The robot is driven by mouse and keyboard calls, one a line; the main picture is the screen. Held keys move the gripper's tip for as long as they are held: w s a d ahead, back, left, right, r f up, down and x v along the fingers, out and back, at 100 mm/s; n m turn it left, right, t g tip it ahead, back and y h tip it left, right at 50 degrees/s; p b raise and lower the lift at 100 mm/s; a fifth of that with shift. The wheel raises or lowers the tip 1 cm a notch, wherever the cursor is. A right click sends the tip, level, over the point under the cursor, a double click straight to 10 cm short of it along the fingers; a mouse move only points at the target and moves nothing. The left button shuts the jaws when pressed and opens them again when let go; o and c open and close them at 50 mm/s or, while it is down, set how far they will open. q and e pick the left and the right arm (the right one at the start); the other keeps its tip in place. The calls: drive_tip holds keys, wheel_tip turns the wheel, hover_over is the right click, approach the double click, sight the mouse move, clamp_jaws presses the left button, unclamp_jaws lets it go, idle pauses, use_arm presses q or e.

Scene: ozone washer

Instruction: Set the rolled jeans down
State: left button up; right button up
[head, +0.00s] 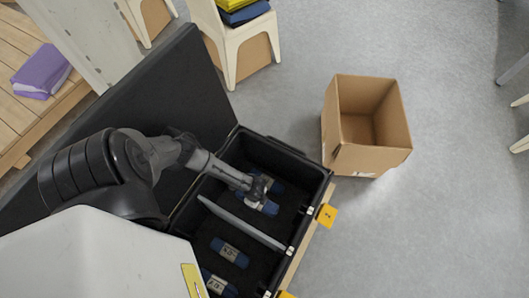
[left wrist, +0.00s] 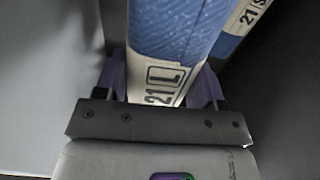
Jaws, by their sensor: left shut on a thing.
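My left gripper (head: 256,193) reaches down into the far compartment of an open black case (head: 318,176). It is shut on rolled blue jeans (head: 269,208), low inside the compartment. In the left wrist view the held jeans (left wrist: 175,40) sit between the purple fingers (left wrist: 163,88), with a white band marked "21 L". Another roll (left wrist: 238,25), marked "21/S", lies close beside on the right. Whether the held roll touches the case floor is hidden. More rolled jeans (head: 229,252) lie in the near compartment. My right gripper is not in view.
A grey divider (head: 240,222) splits the case, and its black lid (head: 150,95) stands open behind. An open, empty-looking cardboard box (head: 357,160) stands right of the case.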

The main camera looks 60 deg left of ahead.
use_arm(q)
wheel_tip(320, 180, down, 3)
drive_tip(key=shift+f+b, duration=0.15)
drive_tip(key=shift+b, duration=0.85)
drive_tip(key=shift+d+f+b, duration=0.1)
drive_tip(key=shift+f+b, duration=0.4)
drive_tip(key=shift+f, duration=0.05)
wheel_tip(320, 180, down, 6)
drive_tip(key=b, duration=0.4)
drive_tip(key=shift+f+b, duration=1.6)
drive_tip(key=shift+f, duration=0.6)
drive_tip(key=shift+r, duration=0.1)
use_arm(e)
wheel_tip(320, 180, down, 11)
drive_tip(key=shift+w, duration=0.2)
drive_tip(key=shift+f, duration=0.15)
use_arm(q)
drive_tip(key=o, duration=1.2)
drive_tip(key=shift+c, duration=0.2)
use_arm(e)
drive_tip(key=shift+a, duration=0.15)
